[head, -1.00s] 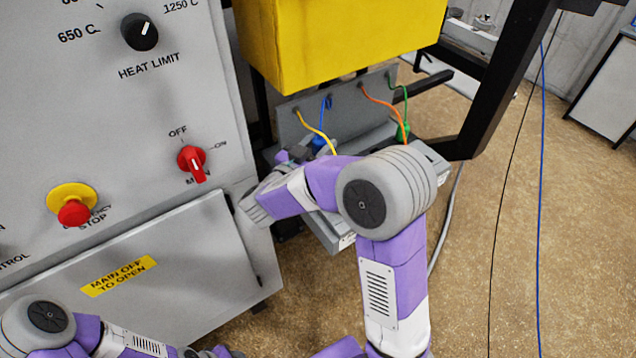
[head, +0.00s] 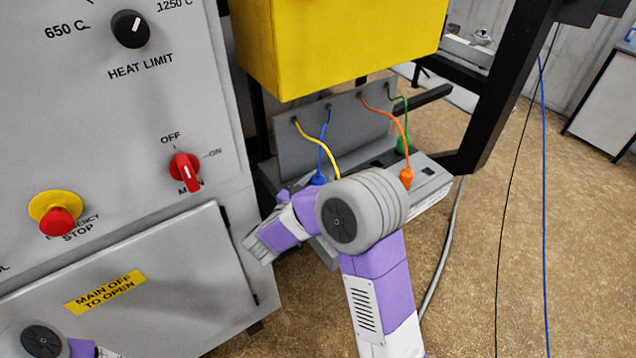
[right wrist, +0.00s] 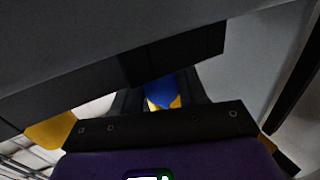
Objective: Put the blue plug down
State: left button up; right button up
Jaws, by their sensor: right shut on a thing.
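The blue plug (head: 318,180) is just above my right arm's wrist links in the head view, at the end of its blue cord, low over the grey socket box (head: 430,180). Its lower end is hidden behind my arm, so I cannot tell whether it touches the box. In the right wrist view the blue plug (right wrist: 158,90) sits between the dark fingers of my right gripper (right wrist: 162,98), which is shut on it. The right fingertips are hidden in the head view. My left arm shows at the bottom left, but its gripper is out of frame.
The orange plug (head: 407,178) and green plug (head: 403,146) stand at the box's right part. A yellow cord (head: 318,138) runs down behind my arm. A yellow housing (head: 340,45) hangs above. The grey furnace cabinet (head: 100,120) is left; a black frame post (head: 505,85) is right.

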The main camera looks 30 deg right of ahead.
jog(key=shift+f, duration=0.2)
jog(key=o, duration=1)
jog(key=shift+o, duration=0.2)
jog(key=shift+r, duration=0.3)
jog(key=p+v, duration=0.2)
jog(key=v, duration=1)
jog(key=shift+p, duration=0.4)
